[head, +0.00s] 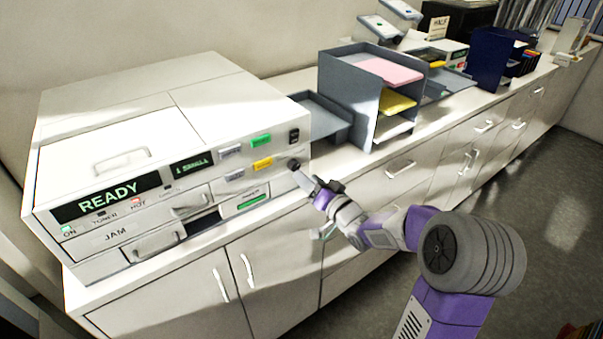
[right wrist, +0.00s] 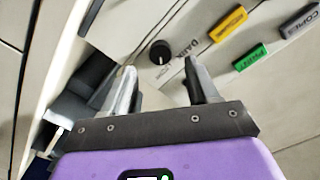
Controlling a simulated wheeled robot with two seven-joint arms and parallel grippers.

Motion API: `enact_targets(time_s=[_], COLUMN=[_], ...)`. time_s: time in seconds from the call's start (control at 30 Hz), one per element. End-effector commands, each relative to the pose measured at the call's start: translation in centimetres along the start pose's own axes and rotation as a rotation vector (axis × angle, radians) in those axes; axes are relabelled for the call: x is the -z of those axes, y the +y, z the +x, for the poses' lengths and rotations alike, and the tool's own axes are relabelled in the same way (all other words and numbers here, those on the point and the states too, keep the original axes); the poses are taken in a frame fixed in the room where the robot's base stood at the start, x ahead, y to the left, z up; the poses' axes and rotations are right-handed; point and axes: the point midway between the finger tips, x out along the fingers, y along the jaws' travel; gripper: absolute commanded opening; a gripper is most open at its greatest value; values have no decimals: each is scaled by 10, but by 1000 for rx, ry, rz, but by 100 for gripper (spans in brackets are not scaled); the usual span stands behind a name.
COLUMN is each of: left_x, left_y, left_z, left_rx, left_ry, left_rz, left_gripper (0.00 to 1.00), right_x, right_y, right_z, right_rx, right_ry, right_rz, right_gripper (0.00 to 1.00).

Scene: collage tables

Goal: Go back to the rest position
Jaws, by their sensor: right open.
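My right gripper (head: 306,180) is near the front right corner of a white copier (head: 220,105), just in front of its control panel. In the right wrist view the two fingers (right wrist: 160,85) are apart with nothing between them. A round black dial (right wrist: 160,52) lies beyond the fingertips, beside lettering that is partly readable as "DARK". The same dial (head: 294,164) shows in the head view close to the fingertips. Whether the fingertips touch the panel is hard to tell. My left gripper is not in view.
The copier's display (head: 108,200) reads READY. A grey tray rack (head: 372,95) with coloured paper stands right of the copier on the long white counter (head: 340,158). Cabinet doors (head: 275,260) with handles are below.

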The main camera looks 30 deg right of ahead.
Motion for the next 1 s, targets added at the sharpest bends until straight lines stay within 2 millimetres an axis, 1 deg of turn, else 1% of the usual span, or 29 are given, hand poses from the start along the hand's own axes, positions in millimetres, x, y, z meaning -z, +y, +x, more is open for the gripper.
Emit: enact_targets(time_s=[0.03, 0.1, 0.2, 0.77, 0.83, 0.87, 0.97, 1.0], left_x=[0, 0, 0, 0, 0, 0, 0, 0], left_y=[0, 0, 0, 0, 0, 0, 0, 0], left_z=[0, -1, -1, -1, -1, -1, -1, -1], left_rx=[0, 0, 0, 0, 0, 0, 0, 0], left_ry=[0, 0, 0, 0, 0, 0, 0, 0], left_rz=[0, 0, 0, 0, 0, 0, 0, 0], left_gripper=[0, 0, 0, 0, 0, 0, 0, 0], right_x=[1, 0, 0, -2, -12, -21, -67, -93], right_y=[0, 0, 0, 0, 4, 7, 21, 28], right_z=[-8, -15, -21, -22, -19, -17, -10, -8], right_rx=[0, 0, 0, -1, -15, -25, -87, -120], right_ry=[1, 0, 0, -4, -23, -38, -125, -177], right_rz=[-1, 0, 0, 2, 8, 13, 31, 39], right_gripper=[59, 59, 59, 59, 59, 59, 59, 59])
